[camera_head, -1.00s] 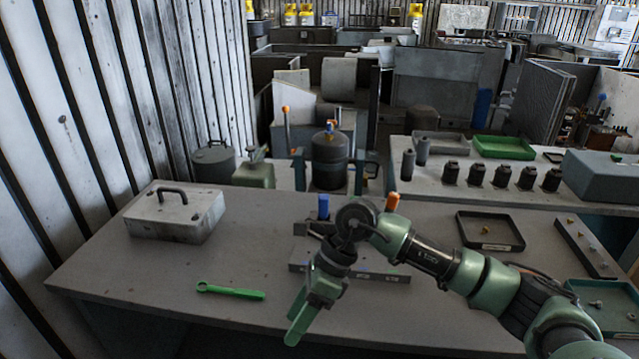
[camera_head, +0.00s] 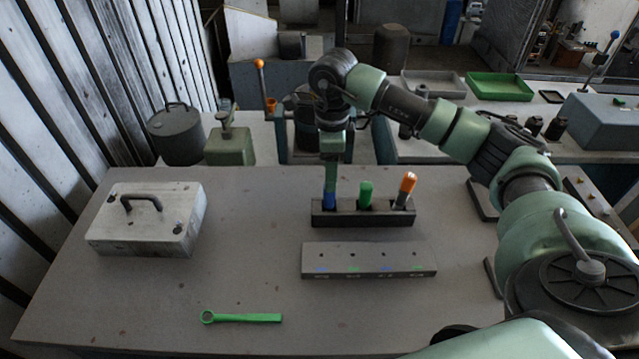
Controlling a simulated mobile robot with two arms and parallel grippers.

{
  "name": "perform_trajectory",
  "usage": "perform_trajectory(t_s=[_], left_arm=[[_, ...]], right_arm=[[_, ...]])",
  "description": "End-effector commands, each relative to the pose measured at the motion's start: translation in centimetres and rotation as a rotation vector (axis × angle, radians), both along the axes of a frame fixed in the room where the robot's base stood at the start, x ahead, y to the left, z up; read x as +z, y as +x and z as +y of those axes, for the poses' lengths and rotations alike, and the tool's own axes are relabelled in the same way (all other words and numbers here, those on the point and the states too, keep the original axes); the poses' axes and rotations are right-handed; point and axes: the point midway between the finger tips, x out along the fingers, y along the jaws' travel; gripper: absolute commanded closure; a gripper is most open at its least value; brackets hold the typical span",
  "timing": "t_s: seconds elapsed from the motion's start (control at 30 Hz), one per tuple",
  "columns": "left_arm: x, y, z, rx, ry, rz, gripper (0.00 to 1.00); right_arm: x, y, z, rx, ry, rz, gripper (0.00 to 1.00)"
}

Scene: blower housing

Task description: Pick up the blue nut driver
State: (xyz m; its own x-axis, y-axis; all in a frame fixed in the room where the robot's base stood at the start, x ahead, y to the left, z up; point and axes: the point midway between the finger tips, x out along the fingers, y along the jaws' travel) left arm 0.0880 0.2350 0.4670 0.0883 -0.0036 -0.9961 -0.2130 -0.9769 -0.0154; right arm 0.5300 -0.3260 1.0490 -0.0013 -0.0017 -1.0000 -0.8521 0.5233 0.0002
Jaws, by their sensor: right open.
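The blue nut driver (camera_head: 330,200) stands upright in the left slot of a dark holder block (camera_head: 347,219). Only its blue handle shows, partly covered by my gripper. A green-handled driver (camera_head: 366,193) and an orange-handled driver (camera_head: 407,186), which leans a little, stand in the same holder. My right gripper (camera_head: 331,188) points down right at the blue handle and is open. Whether its fingers are on both sides of the handle cannot be seen. My left gripper is not in view.
A grey block with holes and coloured marks (camera_head: 368,261) lies in front of the holder. A green ring wrench (camera_head: 243,318) lies near the table's front. A grey case with a handle (camera_head: 148,220) sits at left. The table between case and holder is clear.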

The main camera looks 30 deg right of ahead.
Motion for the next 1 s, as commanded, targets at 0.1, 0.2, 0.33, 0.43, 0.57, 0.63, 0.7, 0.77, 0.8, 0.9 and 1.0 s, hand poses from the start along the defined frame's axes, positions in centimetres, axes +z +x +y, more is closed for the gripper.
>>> perform_trajectory(t_s=[0.1, 0.2, 0.33, 0.43, 0.57, 0.63, 0.7, 0.77, 0.8, 0.9, 1.0], left_arm=[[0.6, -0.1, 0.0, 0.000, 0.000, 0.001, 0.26], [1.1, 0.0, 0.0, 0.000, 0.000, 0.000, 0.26], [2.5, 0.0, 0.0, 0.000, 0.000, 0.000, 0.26], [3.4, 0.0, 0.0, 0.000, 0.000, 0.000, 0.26], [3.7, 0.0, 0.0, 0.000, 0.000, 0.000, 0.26], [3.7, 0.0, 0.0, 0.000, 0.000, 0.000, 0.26], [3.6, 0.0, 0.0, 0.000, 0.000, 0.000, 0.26], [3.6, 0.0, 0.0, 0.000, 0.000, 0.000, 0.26], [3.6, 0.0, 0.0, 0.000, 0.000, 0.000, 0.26], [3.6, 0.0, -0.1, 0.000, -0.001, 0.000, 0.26], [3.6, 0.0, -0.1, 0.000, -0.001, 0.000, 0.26]], right_arm=[[-1.2, -0.1, 0.0, 0.000, 0.001, 0.007, 0.47], [-2.3, -0.1, 0.1, 0.000, 0.000, 0.006, 0.47], [-3.8, -0.1, 0.2, 0.000, 0.001, 0.008, 0.47], [-5.5, -0.1, 0.3, 0.001, 0.002, 0.007, 0.47], [-7.0, 0.0, 0.3, 0.000, 0.001, 0.004, 0.47], [-7.4, 0.0, 0.2, 0.000, 0.001, 0.003, 0.47], [-7.5, 0.1, 0.2, 0.000, 0.001, 0.002, 0.47], [-7.5, 0.1, 0.2, 0.001, 0.001, 0.002, 0.47], [-7.5, 0.1, 0.2, 0.001, 0.001, 0.002, 0.47], [-7.5, 0.1, 0.2, 0.001, 0.001, 0.002, 0.67], [-7.5, 0.1, 0.2, 0.001, 0.001, 0.002, 0.95]])
